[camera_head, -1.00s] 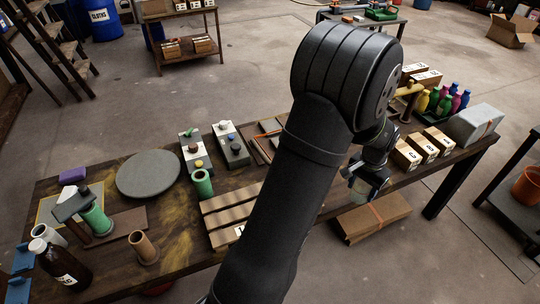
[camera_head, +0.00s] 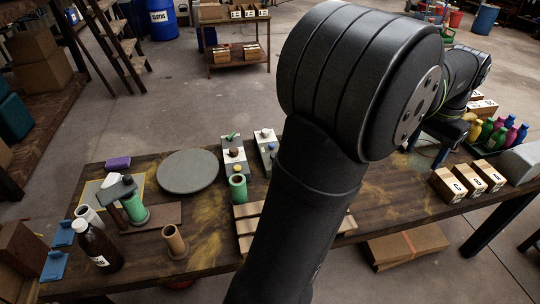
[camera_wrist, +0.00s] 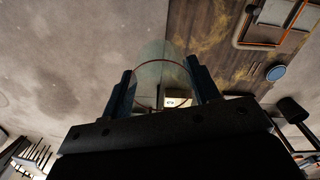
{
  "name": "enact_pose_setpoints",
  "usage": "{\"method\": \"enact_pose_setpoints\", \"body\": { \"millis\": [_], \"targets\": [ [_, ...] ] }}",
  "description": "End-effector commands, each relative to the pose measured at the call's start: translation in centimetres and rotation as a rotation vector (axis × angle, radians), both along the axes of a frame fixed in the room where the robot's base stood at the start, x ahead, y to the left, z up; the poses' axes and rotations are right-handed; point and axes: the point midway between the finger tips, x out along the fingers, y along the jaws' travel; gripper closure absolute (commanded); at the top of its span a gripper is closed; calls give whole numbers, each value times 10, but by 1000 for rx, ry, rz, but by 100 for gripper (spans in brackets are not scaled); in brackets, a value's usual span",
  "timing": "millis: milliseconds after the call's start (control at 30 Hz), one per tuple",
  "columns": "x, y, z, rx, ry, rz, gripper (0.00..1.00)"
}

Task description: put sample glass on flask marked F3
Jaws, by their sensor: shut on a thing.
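My gripper (camera_wrist: 160,72) is shut on the clear sample glass (camera_wrist: 165,55), which sits between its two blue fingers in the wrist view. A small pale labelled object (camera_wrist: 176,100) shows through or beside the lower part of the glass; its mark is too small to read. In the head view the gripper (camera_head: 447,131) is partly behind my arm, above the right part of the table. I cannot make out a flask marked F3; my arm hides the middle of the table.
The wooden table (camera_head: 200,238) holds a grey disc (camera_head: 187,171), a brown bottle (camera_head: 97,246), a green cylinder (camera_head: 133,207) and a tan cylinder (camera_head: 175,240) at left. Labelled boxes (camera_head: 447,186) and coloured bottles (camera_head: 498,133) stand at right.

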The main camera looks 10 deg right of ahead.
Motion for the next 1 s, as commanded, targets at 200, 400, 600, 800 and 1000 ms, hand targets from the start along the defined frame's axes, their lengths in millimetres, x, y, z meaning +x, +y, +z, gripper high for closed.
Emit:
{"method": "enact_pose_setpoints", "body": {
  "millis": [200, 400, 600, 800, 1000],
  "targets": [
    [48, 22, 0, -2, -1, 81, 76],
    [110, 62, 0, -1, -1, 195, 76],
    [177, 120, 1, -1, -1, 328, 76],
    [234, 188, 1, -2, -1, 460, 76],
    [280, 266, 1, -2, -1, 592, 76]
  ]
}}
